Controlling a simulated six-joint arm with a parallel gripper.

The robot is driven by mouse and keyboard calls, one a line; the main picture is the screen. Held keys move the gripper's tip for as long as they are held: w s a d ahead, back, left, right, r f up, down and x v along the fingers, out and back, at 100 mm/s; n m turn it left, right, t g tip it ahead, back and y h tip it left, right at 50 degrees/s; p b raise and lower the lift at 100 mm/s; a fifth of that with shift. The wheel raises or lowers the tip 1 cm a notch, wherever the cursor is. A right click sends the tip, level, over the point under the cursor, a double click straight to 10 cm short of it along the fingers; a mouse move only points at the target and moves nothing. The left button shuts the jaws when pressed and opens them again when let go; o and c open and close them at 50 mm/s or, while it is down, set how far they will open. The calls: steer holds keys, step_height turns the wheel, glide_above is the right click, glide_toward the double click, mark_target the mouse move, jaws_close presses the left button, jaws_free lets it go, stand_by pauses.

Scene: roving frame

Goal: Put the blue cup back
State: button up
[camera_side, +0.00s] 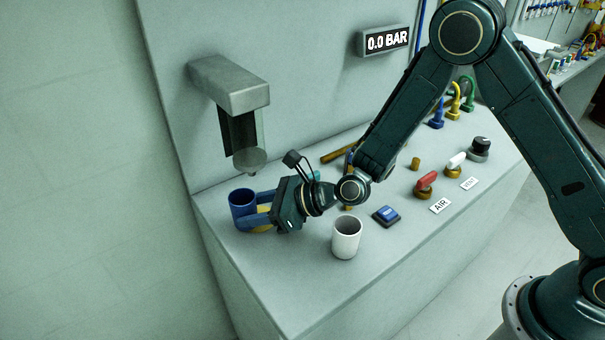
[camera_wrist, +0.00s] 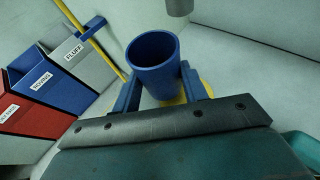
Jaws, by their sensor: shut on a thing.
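The blue cup (camera_side: 240,203) stands upright near the left end of the grey bench in the side view. My gripper (camera_side: 257,217) reaches it from the right, its blue fingers around the cup's sides. In the wrist view the cup (camera_wrist: 153,65) is between the two fingers, and its open top shows an empty-looking inside. My gripper (camera_wrist: 160,92) is shut on it. Whether the cup's base touches the bench or hangs slightly above it, I cannot tell.
A grey dispenser (camera_side: 228,85) juts from the wall above the cup. A white cup (camera_side: 346,237) stands right of my gripper, near a blue button (camera_side: 386,215). Red (camera_side: 427,182) and white (camera_side: 454,162) valve handles stand further right. Labelled bins (camera_wrist: 45,75) show in the wrist view.

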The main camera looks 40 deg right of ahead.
steer(key=shift+w+d+f, duration=0.2)
steer(key=shift+d, duration=0.6)
steer(key=shift+w+d+f, duration=0.15)
steer(key=shift+w+d, duration=0.05)
steer(key=shift+d, duration=0.55)
steer(key=shift+f, duration=0.15)
steer(key=shift+f, duration=0.15)
steer(key=o, duration=1.1)
steer(key=shift+c, duration=0.2)
